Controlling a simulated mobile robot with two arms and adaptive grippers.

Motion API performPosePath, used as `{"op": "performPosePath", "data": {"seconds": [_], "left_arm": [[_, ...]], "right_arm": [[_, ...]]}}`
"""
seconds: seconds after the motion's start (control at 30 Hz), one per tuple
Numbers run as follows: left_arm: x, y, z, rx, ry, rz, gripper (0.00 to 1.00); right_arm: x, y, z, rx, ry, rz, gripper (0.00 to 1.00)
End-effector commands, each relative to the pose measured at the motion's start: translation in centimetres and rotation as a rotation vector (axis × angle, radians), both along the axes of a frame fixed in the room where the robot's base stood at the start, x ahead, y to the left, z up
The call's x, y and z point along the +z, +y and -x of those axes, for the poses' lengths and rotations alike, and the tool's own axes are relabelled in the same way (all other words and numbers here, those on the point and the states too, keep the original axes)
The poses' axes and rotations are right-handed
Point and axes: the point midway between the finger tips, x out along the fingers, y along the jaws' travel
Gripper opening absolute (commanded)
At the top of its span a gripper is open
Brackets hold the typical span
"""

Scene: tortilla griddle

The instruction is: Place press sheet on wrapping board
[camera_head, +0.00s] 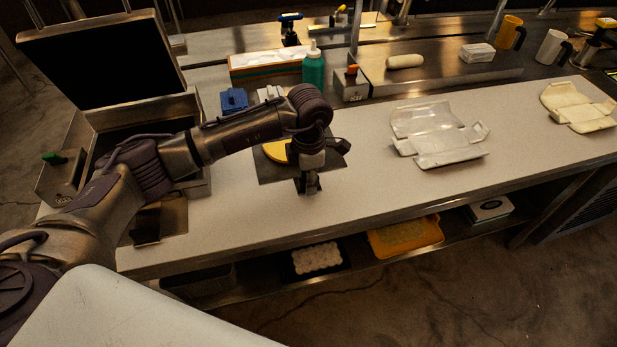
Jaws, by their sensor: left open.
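A dark flat square (270,175) lies on the pale counter under my left gripper, with a yellow disc (276,151) partly showing on it. I cannot tell whether this dark square is the wrapping board or the press sheet. My left gripper (309,189) points down over its front part, open; the arm hides much of the square and disc. I cannot tell whether the fingers touch the square. A pale, creased, partly see-through sheet (428,122) lies right of it. A similar cream folded piece (578,108) lies farther right. My right gripper is not in view.
An open-lidded griddle or press (95,55) stands at the left. A green bottle (314,68), a box (262,64) and a small blue item (233,99) stand behind. The shelf below holds a yellow tray (405,238). Counter between the square and creased sheet is clear.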

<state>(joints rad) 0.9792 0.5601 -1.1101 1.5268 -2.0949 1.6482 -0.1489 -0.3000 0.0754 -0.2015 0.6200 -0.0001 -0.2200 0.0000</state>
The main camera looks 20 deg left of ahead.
Motion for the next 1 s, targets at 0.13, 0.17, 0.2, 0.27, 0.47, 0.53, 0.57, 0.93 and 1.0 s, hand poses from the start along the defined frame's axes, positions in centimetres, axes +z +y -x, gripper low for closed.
{"op": "performPosePath", "data": {"seconds": [0.13,0.17,0.2,0.27,0.47,0.53,0.57,0.93,1.0], "left_arm": [[0.7,0.0,-0.1,0.0,-0.003,0.001,0.4],[1.0,0.0,-0.1,0.0,-0.004,0.002,0.4],[1.6,0.0,-0.1,0.0,-0.003,0.001,0.4],[2.7,0.0,-0.1,-0.001,-0.006,0.001,0.4],[7.1,-0.1,0.0,-0.001,-0.006,0.001,0.4],[8.5,-0.2,0.0,-0.001,-0.004,0.001,0.4],[9.1,-0.1,0.1,-0.001,-0.004,-0.001,0.4],[12.3,-0.2,0.3,0.0,0.001,-0.001,0.4],[12.3,-0.2,0.3,0.0,0.001,-0.001,0.4]], "right_arm": [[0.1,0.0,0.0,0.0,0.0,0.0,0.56],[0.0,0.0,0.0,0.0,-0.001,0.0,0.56],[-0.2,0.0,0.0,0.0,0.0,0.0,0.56],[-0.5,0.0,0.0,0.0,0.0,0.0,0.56],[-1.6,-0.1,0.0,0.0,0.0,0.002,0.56],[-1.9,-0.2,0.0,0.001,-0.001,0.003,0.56],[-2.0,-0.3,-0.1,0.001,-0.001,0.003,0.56],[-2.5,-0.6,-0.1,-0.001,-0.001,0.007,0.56],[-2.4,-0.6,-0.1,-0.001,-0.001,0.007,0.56]]}}
